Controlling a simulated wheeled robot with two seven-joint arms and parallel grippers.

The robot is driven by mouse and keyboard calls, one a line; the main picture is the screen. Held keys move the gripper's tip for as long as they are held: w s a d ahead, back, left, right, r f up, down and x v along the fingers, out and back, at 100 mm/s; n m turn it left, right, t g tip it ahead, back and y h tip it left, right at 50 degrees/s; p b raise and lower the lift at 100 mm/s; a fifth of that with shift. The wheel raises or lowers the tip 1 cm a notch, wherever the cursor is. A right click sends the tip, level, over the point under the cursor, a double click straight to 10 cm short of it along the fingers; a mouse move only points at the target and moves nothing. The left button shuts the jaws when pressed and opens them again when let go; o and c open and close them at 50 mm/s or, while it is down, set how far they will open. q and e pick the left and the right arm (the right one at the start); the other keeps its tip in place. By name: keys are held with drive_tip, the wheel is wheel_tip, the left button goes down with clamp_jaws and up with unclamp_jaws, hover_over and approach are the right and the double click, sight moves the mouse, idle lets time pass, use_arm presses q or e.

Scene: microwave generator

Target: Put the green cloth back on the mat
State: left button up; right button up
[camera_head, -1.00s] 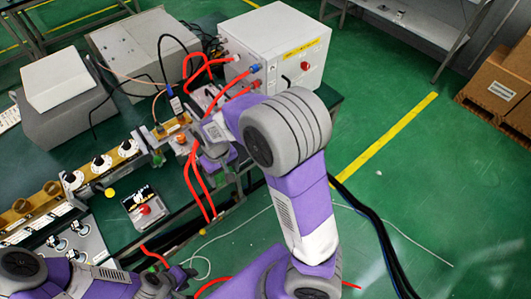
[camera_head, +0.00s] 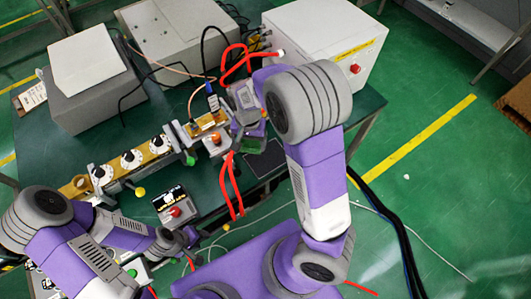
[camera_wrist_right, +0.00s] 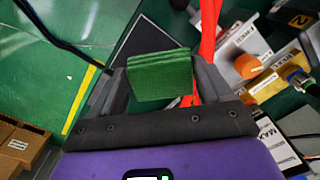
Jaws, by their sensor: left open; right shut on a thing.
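The green cloth (camera_wrist_right: 160,76), a folded block, is held between the fingers of my right gripper (camera_wrist_right: 162,84) in the right wrist view. In the head view a bit of the cloth (camera_head: 251,146) shows under the right gripper (camera_head: 250,132). The dark mat (camera_head: 266,160) lies on the table near its front edge, partly covered by my right arm. The mat (camera_wrist_right: 150,38) also shows beyond the cloth in the right wrist view. The cloth appears above the table; its exact height over the mat is unclear. My left gripper (camera_head: 186,238) is low by the table's front edge.
Red cables (camera_head: 232,188) run down beside the mat. A white power box (camera_head: 325,45) stands behind. A brass waveguide line with white dials (camera_head: 130,158) crosses the table to the left. A small box with a red button (camera_head: 174,208) sits near the front edge.

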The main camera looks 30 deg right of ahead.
drive_tip(key=m, duration=0.3)
drive_tip(key=shift+d+f, duration=0.1)
drive_tip(key=shift+d, duration=0.25)
drive_tip(key=m, duration=0.2)
drive_tip(key=shift+w+d+f+m+p, duration=0.1)
drive_tip(key=shift+d+f+m+p, duration=0.1)
drive_tip(key=shift+d+m+p, duration=0.15)
drive_tip(key=m, duration=0.3)
drive_tip(key=w+d+f+m+p, duration=0.1)
drive_tip(key=m, duration=0.1)
drive_tip(key=shift+d+m, duration=0.1)
drive_tip(key=shift+m, duration=0.25)
drive_tip(key=shift+d+f+m, duration=0.15)
drive_tip(key=shift+d+m, duration=0.15)
drive_tip(key=shift+m, duration=0.9)
drive_tip(key=d+f+m, duration=0.1)
drive_tip(key=f+m, duration=0.1)
drive_tip(key=m, duration=0.2)
drive_tip(key=d+f+m, duration=0.1)
drive_tip(key=f+m, duration=0.2)
drive_tip(key=m, duration=0.2)
drive_tip(key=w+d+f+m, duration=0.1)
drive_tip(key=f+m, duration=0.2)
drive_tip(key=m, duration=0.1)
drive_tip(key=shift+d+m+p, duration=0.35)
drive_tip(key=shift+d+m, duration=0.05)
drive_tip(key=shift+f+b, duration=0.35)
drive_tip(key=shift+f, duration=1.8)
drive_tip(key=shift+s+f, duration=0.1)
